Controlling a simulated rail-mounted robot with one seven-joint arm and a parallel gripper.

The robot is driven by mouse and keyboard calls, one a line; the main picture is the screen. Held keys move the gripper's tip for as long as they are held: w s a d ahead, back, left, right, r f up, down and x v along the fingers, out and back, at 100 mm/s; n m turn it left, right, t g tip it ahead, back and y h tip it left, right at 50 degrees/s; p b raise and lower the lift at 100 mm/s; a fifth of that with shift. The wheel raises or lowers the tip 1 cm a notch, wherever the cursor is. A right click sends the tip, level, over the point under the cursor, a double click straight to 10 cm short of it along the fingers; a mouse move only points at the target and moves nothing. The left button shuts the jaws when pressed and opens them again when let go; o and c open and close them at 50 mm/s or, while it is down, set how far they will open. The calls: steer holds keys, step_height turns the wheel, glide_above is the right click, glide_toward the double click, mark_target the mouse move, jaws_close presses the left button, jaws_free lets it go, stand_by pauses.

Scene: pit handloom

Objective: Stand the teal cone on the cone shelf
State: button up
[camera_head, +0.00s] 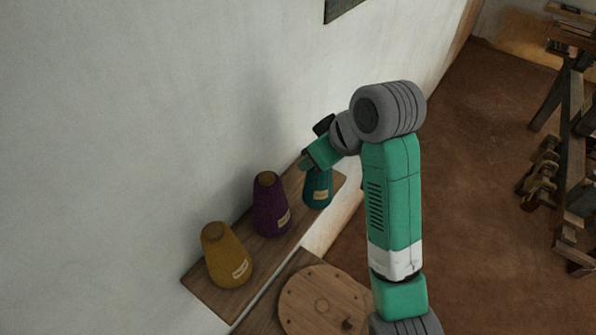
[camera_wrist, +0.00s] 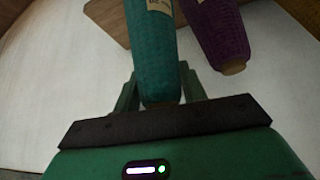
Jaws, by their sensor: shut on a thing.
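The teal cone (camera_head: 318,190) is upright at the right end of the wooden cone shelf (camera_head: 276,247), to the right of the purple cone. I cannot tell whether its base touches the board. My gripper (camera_head: 312,164) is over its top and is shut on the cone's narrow end. In the wrist view the teal cone (camera_wrist: 152,50) runs between the two green fingers of my gripper (camera_wrist: 160,97), with its pale label at the top edge. The gripper and wrist hide part of the cone's top in the head view.
A purple cone (camera_head: 270,205) stands on the shelf close to the left of the teal one, and a mustard cone (camera_head: 227,255) stands farther left. A round wooden lid or stool top (camera_head: 324,303) lies below the shelf. The white wall (camera_head: 120,120) is behind. Wooden loom parts (camera_head: 560,160) stand at far right.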

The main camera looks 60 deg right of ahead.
steer(key=w+d+f+p, duration=0.3)
steer(key=w+d+f, duration=0.1)
steer(key=d, duration=0.4)
steer(key=shift+w+d+f+p, duration=0.3)
steer(key=shift+w+d, duration=0.1)
steer(key=shift+w, duration=0.25)
steer(key=o, duration=1.2)
steer(key=shift+f, duration=0.15)
steer(key=shift+o, duration=0.2)
steer(key=b+v, duration=0.1)
steer(key=v, duration=1.1)
steer(key=shift+b, duration=0.3)
